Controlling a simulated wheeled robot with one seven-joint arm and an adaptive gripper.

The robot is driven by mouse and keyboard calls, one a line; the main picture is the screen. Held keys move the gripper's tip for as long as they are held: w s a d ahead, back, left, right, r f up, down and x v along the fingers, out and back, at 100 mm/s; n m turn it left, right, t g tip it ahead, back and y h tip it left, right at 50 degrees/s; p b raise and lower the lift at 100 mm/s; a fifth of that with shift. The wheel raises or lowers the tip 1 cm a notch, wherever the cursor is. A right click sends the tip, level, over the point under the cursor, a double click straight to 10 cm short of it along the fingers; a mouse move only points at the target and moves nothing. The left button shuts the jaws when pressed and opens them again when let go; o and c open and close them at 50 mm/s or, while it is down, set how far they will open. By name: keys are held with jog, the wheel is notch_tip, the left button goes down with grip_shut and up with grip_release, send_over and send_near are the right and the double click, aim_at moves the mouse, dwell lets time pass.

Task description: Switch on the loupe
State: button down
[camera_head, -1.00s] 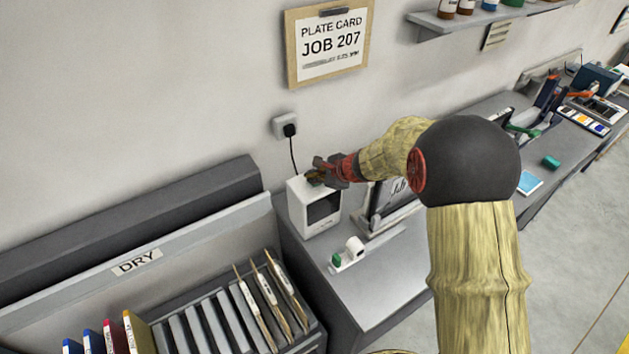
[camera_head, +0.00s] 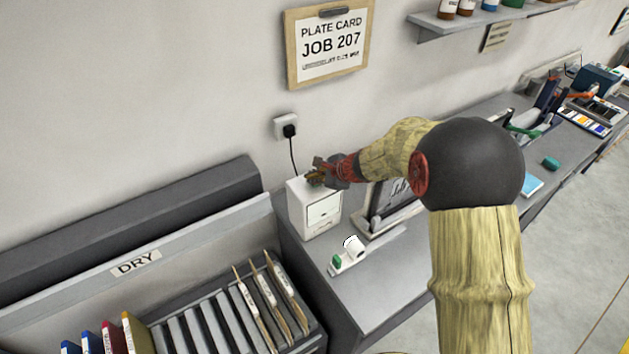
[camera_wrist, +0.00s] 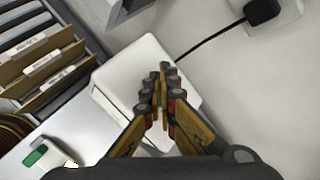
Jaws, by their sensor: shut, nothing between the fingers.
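A white box with a front screen (camera_head: 323,211) stands on the grey bench against the wall. Its screen is lit and shows a pale picture. In front of it, a small white round-bodied piece (camera_head: 353,244), possibly the loupe, sits on a light base beside a green piece (camera_head: 336,261); its white end looks bright. My gripper (camera_head: 313,176) is shut and empty at the top of the box. In the wrist view the closed fingertips (camera_wrist: 166,76) overlap the white box top (camera_wrist: 133,64); I cannot tell whether they touch it. Any button there is hidden.
A black plug and cord (camera_head: 290,131) run from the wall socket to behind the box. A framed plate on a stand (camera_head: 395,203) is close to the right. A drying rack (camera_head: 215,312) with boards stands at the front left.

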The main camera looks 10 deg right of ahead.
aim_at(313, 185)
jog(key=shift+r, duration=0.1)
jog(key=shift+r+p, duration=2.1)
jog(key=shift+r, duration=0.85)
jog(key=s+a+f+n+g+b, duration=0.1)
jog(key=s+a+n+g+b, duration=0.15)
jog(key=s+n, duration=0.55)
jog(key=s+a+n+g+b, duration=0.1)
jog(key=s+n+g+b, duration=0.3)
jog(key=s, duration=0.9)
jog(key=s+d+n+t+h+b, duration=0.2)
jog(key=s+n+b, duration=0.2)
jog(key=s, duration=0.5)
jog(key=s+d+n+t+h+b, duration=0.2)
jog(key=s+n+b, duration=0.3)
jog(key=s+b, duration=0.3)
jog(key=shift+s+d+h, duration=0.25)
jog(key=shift+s+h, duration=0.05)
jog(key=shift+s, duration=0.35)
